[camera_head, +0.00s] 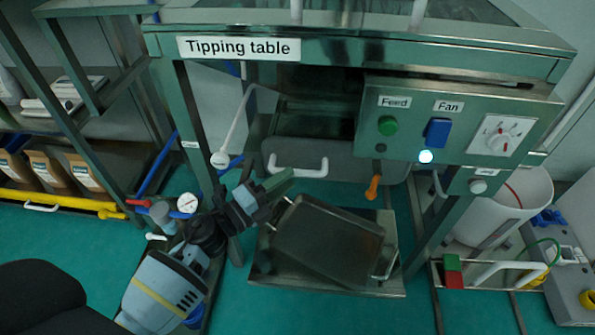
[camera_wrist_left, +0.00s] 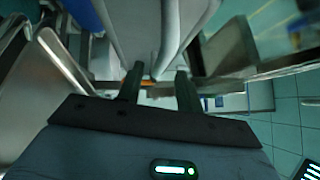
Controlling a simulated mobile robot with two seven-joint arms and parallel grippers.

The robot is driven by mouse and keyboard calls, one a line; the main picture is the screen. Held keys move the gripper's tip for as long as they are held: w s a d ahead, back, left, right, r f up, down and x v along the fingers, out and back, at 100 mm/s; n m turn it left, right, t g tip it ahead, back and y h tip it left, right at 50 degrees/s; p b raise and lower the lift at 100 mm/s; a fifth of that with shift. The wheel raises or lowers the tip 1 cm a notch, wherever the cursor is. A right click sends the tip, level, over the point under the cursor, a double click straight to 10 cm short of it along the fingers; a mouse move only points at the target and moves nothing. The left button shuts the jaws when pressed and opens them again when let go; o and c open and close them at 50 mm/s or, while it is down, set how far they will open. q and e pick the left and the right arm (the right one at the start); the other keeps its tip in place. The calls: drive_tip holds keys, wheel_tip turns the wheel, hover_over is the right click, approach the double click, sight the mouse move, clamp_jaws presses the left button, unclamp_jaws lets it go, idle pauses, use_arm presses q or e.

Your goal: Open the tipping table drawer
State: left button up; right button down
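The tipping table (camera_head: 360,50) stands at the top middle of the head view, with its name label on the front edge. Below it is a grey drawer front (camera_head: 345,168) with a white U-shaped handle (camera_head: 298,171). The drawer looks closed, though its depth is hard to judge. My left gripper (camera_head: 282,184) is just below and left of the handle; contact cannot be made out. In the left wrist view its two dark fingers (camera_wrist_left: 158,88) are apart, with nothing clearly held between them. My right gripper is in neither view.
A control panel (camera_head: 455,135) with knobs is right of the drawer, and an orange handle (camera_head: 373,187) hangs beneath it. A metal tray (camera_head: 328,245) lies below. A white bucket (camera_head: 510,205) stands right. Shelving with a yellow rail (camera_head: 65,200) is at left.

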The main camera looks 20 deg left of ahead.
sight(297, 170)
use_arm(q)
drive_tip(key=shift+x, duration=2.15)
clamp_jaws()
